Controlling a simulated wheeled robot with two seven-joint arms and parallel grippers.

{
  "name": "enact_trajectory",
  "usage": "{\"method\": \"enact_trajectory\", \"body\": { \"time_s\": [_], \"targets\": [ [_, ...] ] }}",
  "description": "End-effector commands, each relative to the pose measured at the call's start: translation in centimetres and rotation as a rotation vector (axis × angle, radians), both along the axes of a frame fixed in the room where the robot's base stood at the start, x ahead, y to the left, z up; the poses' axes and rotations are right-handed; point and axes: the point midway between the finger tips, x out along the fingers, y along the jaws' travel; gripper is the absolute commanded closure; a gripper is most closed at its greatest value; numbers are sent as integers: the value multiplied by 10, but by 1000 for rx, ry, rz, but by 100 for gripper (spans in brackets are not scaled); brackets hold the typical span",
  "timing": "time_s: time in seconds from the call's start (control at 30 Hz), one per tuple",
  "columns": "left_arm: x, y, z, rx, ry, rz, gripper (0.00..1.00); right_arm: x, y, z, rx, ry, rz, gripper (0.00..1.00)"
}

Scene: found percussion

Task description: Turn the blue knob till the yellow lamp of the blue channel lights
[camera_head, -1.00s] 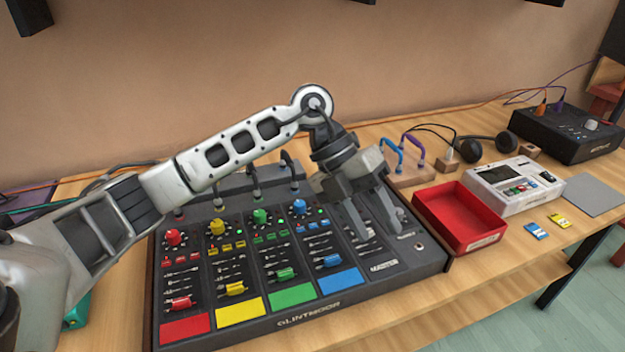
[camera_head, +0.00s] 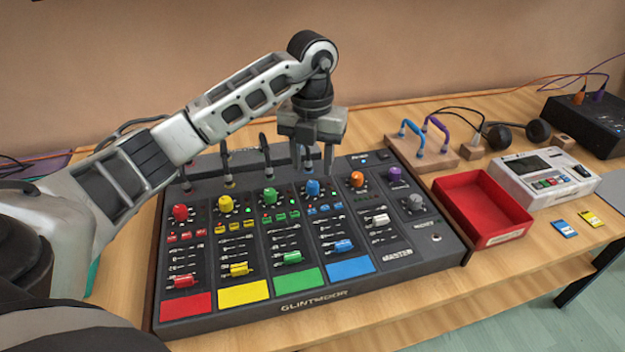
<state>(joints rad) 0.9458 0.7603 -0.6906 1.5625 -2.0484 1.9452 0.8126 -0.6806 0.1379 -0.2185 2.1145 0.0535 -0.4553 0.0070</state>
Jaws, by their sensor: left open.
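The mixer (camera_head: 322,291) lies on the table with colour-marked channels. The blue knob (camera_head: 313,188) sits at the top of the blue channel, above the blue pad (camera_head: 351,268) and blue fader cap (camera_head: 343,246). My left gripper (camera_head: 313,168) is open, pointing down, with its fingertips just above and behind the blue knob, one to each side in the picture. I cannot tell whether they touch it. Small green lights show beside the knobs. I cannot make out a lit yellow lamp on the blue channel. My right gripper is not in view.
Red (camera_head: 180,212), yellow (camera_head: 225,204), green (camera_head: 269,196) and orange (camera_head: 357,179) knobs stand close by. Cables plug in along the mixer's back edge. A red tray (camera_head: 472,233), a white device (camera_head: 560,186) and a wooden cable stand (camera_head: 432,158) are to the right.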

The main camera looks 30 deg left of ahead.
Motion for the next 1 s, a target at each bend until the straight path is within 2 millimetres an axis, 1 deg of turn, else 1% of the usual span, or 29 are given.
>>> {"method": "enact_trajectory", "body": {
  "time_s": [0.03,0.1,0.2,0.3,0.43,0.67,0.77,0.8,0.83,1.0],
  "targets": [
    [-1,0,-11,-1,6,0,56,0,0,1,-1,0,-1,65],
    [-1,0,-22,0,4,1,56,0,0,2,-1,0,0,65],
    [0,0,-35,-2,3,1,56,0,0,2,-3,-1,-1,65],
    [0,-1,-43,-2,0,-1,56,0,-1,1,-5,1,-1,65],
    [0,-1,-48,-2,0,-1,56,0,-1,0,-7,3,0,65],
    [0,-1,-48,-2,-1,-1,56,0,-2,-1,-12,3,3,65],
    [0,-1,-48,-2,-1,-1,81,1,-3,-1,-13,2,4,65],
    [0,-1,-48,-2,-1,-1,92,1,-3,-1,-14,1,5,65],
    [0,-1,-48,-2,-1,-1,100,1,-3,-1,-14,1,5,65],
    [0,0,-48,-2,-1,-4,100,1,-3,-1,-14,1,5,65]
  ]
}}
